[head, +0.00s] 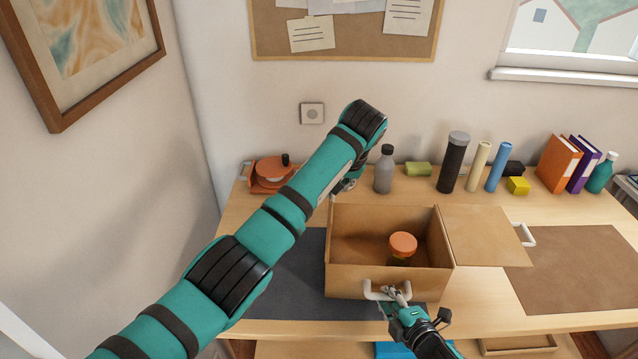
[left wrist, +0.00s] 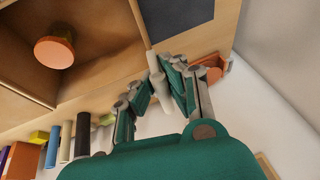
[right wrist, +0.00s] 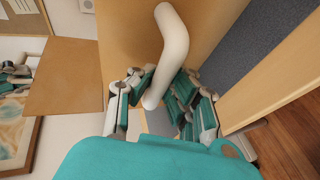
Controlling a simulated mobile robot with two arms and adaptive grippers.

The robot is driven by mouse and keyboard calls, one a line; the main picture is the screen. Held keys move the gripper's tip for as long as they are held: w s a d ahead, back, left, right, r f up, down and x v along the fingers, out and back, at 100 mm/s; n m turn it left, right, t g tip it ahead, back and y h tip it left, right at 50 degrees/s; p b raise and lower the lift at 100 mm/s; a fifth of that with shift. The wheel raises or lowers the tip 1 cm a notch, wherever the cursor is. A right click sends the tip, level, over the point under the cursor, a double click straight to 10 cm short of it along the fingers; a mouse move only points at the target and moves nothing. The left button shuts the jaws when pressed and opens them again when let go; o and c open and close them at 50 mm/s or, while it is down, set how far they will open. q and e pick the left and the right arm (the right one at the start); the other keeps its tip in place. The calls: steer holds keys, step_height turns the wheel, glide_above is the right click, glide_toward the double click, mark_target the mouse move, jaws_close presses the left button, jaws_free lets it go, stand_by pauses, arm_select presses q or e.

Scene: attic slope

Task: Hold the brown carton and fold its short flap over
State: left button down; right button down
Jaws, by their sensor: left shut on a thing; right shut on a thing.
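The brown carton (head: 350,283) stands open on the table. A jar with an orange lid (head: 403,244) is inside it; the lid also shows in the left wrist view (left wrist: 55,52). A flap (head: 487,236) sticks out to the right of the carton, folded outward, with a white handle (head: 525,235) at its far edge. My right gripper (head: 394,291) is shut on the white front handle (right wrist: 172,45). My left gripper (head: 345,187) reaches over to the carton's far left corner, partly hidden by its arm. In the left wrist view it (left wrist: 160,88) is shut on a pale handle (left wrist: 158,82).
A dark mat (head: 300,275) lies at left and a brown mat (head: 580,265) at right. Along the wall stand a grey bottle (head: 384,172), a black tube (head: 453,165), other rolls, and books (head: 558,163). An orange tape dispenser (head: 270,175) is at back left.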

arm_select(q)
steer(key=shift+s+d+f, duration=0.1)
steer(key=shift+d+f, duration=0.4)
steer(key=shift+d, duration=0.25)
